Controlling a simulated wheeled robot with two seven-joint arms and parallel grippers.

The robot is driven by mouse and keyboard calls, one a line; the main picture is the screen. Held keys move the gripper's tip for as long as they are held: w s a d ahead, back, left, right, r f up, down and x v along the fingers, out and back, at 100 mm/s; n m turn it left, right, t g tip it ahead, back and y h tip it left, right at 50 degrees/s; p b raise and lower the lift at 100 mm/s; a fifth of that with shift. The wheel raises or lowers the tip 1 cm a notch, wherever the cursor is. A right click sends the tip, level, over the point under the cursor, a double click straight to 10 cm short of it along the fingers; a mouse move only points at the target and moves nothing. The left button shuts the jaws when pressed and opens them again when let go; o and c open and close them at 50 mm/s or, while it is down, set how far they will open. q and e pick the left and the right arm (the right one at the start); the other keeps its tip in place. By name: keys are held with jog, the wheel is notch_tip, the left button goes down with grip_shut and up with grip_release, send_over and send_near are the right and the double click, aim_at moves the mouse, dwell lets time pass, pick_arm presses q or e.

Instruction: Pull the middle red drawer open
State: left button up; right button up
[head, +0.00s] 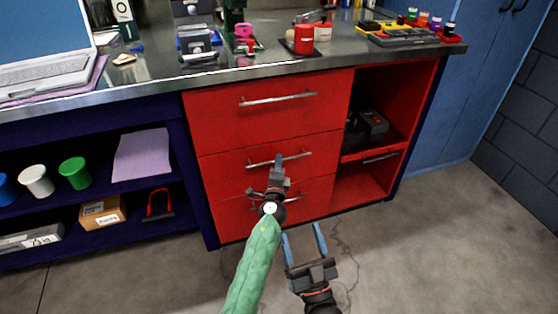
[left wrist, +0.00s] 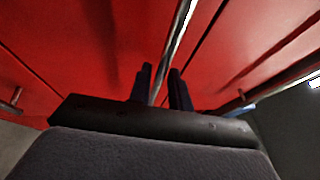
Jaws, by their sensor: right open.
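The middle red drawer (head: 225,168) is in the red cabinet under the bench, between an upper and a lower red drawer. Its front looks flush with the cabinet. Its metal handle (head: 298,156) is a horizontal bar, partly hidden by my left gripper. My left gripper (head: 279,160) is at this handle, its fingers close together around the bar. In the left wrist view the bar (left wrist: 182,25) runs between the two dark fingers (left wrist: 162,82). My right gripper (head: 303,235) is open and empty, low in front of the cabinet, over the floor.
The upper drawer (head: 265,118) is shut. My left arm hides part of the lower drawer (head: 318,195). An open red compartment (head: 365,180) with a dark tool is at the right. Blue shelves (head: 100,215) stand at the left. The floor (head: 420,240) at the right is clear.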

pick_arm(q)
jog(key=shift+x, duration=0.85)
pick_arm(e)
jog(key=shift+w+f, duration=0.1)
jog(key=shift+f, duration=0.25)
pick_arm(q)
grip_shut()
